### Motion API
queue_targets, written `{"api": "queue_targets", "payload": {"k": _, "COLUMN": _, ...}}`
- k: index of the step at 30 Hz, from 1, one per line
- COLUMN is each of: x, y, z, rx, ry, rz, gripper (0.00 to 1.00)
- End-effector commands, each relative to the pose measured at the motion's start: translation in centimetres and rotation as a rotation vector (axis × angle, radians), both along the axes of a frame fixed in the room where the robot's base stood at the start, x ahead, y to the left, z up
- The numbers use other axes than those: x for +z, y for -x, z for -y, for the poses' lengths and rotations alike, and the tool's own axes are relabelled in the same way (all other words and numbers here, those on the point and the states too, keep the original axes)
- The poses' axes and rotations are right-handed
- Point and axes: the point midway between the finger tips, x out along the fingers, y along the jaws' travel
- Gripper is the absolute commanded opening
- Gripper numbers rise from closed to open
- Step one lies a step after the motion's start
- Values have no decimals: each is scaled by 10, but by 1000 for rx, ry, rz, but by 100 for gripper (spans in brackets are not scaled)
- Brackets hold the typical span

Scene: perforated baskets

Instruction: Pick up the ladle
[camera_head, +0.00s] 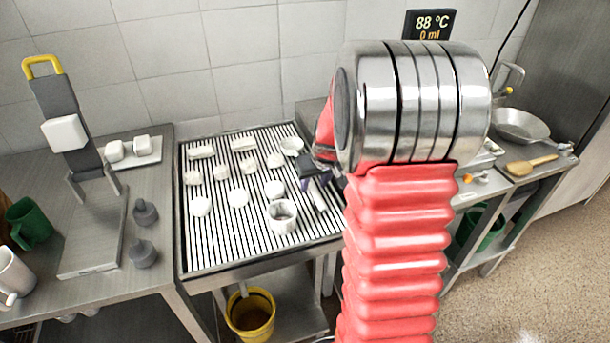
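I cannot clearly pick out a ladle. A wooden utensil (532,165) with a flat-looking head lies on the right counter; its exact kind is too small to tell. My gripper (316,190) is over the right part of the striped rack, low among the white cups, and largely hidden behind my red and metal arm. A pale, narrow piece shows beside its dark parts; I cannot tell whether it is a finger or an object. Whether the gripper is open or shut does not show. My arm hides the area behind it.
A metal pan (521,125) stands at the right. A tall grey stand (75,125), a green mug (30,222) and two grey weights are at left. A yellow bucket (250,313) is below.

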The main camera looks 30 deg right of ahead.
Motion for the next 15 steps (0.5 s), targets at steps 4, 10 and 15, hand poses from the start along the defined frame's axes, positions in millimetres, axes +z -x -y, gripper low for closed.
{"api": "queue_targets", "payload": {"k": 4, "x": -14, "y": -5, "z": 1, "rx": -1, "ry": -2, "rz": -1, "gripper": 38}}
{"api": "queue_targets", "payload": {"k": 10, "x": -16, "y": -7, "z": 2, "rx": -1, "ry": 0, "rz": 0, "gripper": 38}}
{"api": "queue_targets", "payload": {"k": 15, "x": -16, "y": -6, "z": 2, "rx": -1, "ry": 0, "rz": 0, "gripper": 38}}
